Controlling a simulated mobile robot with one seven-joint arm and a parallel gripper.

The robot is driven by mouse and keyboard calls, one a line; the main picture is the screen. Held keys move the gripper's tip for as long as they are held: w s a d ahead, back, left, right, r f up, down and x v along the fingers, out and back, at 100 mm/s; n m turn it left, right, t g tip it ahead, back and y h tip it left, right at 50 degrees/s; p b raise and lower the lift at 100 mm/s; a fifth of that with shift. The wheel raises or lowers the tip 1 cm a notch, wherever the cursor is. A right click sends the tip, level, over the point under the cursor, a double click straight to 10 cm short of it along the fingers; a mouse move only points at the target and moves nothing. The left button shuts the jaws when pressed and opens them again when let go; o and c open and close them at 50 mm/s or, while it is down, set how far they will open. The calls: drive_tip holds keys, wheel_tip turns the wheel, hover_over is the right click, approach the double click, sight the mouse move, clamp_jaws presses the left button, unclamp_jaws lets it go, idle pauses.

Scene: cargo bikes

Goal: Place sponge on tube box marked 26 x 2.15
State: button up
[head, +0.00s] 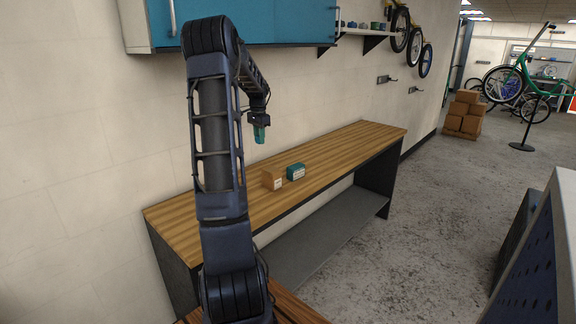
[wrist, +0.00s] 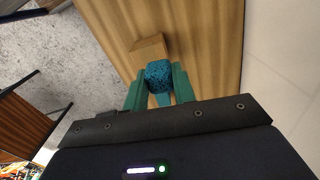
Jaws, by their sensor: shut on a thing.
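My gripper (wrist: 161,82) has teal fingers shut on a blue speckled sponge (wrist: 159,73). In the head view my gripper (head: 260,135) hangs well above the wooden bench, and the sponge cannot be made out there. Two small boxes stand side by side on the bench: a tan box (head: 268,178) with a white label, and a teal box (head: 296,172) with a pale label. The label print is too small to read, so I cannot tell which is marked 26 x 2.15. A tan box (wrist: 149,47) shows partly behind the sponge in the wrist view.
The wooden bench (head: 345,147) runs along the wall, mostly bare, with a grey lower shelf (head: 325,232). A blue wall cabinet (head: 265,22) hangs above. A panel (head: 535,260) stands at the right. Cardboard boxes (head: 463,112) and bikes are farther back.

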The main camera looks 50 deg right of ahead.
wheel_tip(320, 180, up, 4)
drive_tip(key=r+n, duration=0.1)
hover_over(296, 165)
drive_tip(key=f, duration=2)
drive_tip(key=shift+s+a+f, duration=0.15)
drive_tip(key=shift+s+a, duration=0.05)
drive_tip(key=shift+a, duration=0.05)
drive_tip(key=shift+f, duration=0.15)
drive_tip(key=o, duration=0.9)
drive_tip(key=shift+o, duration=0.2)
wheel_tip(296, 165, up, 12)
drive_tip(key=shift+r, duration=0.2)
